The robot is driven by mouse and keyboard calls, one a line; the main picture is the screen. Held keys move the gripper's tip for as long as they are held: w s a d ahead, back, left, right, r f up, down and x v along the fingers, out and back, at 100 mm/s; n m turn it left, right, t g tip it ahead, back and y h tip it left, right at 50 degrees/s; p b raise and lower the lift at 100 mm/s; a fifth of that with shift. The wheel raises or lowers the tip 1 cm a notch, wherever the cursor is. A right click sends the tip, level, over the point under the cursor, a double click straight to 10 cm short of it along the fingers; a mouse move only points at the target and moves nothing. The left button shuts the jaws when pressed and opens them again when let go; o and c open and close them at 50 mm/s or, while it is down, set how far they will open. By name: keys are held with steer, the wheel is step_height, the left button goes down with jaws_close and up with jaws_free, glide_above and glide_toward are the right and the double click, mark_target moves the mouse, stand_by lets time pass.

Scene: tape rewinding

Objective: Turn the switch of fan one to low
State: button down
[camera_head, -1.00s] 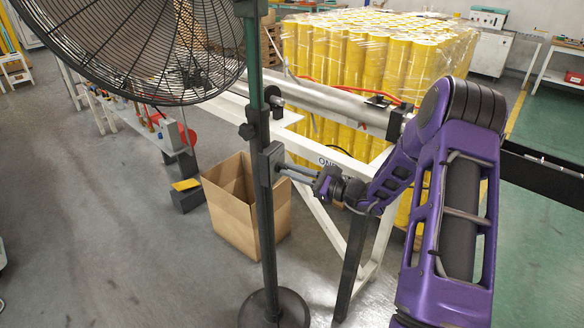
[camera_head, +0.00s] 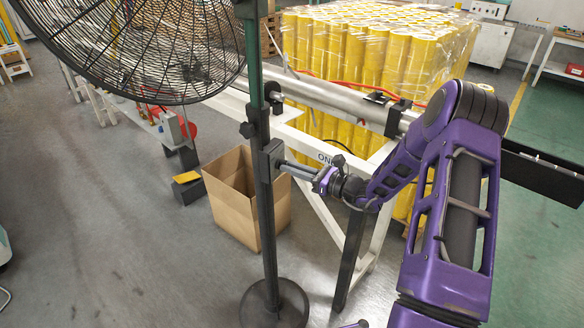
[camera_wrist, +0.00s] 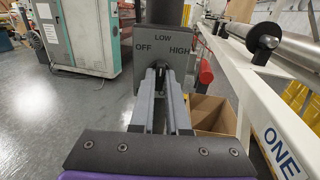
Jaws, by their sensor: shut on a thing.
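The fan (camera_head: 140,45) has a large black wire cage at the upper left, on a dark pole with a round base (camera_head: 275,305). Its grey switch box (camera_head: 272,158) is fixed to the pole. In the wrist view the box's plate (camera_wrist: 200,42) faces me, marked OFF at left, LOW at top and HIGH at right. My gripper (camera_wrist: 163,70) is upright and shut on the small dark switch knob below the LOW mark. The fingers mostly hide the knob, so I cannot tell its setting. In the head view my gripper (camera_head: 286,166) reaches the box from the right.
A white frame marked ONE (camera_wrist: 280,152) with a metal roller (camera_head: 335,99) runs close behind and right of the pole. An open cardboard box (camera_head: 232,205) stands behind the pole. Wrapped yellow rolls (camera_head: 350,60) stand at the back. The floor at left is mostly clear.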

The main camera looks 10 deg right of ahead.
steer(key=c, duration=0.9)
jaws_free()
steer(key=shift+s+d, duration=0.1)
steer(key=v, duration=1.7)
steer(key=shift+s, duration=0.1)
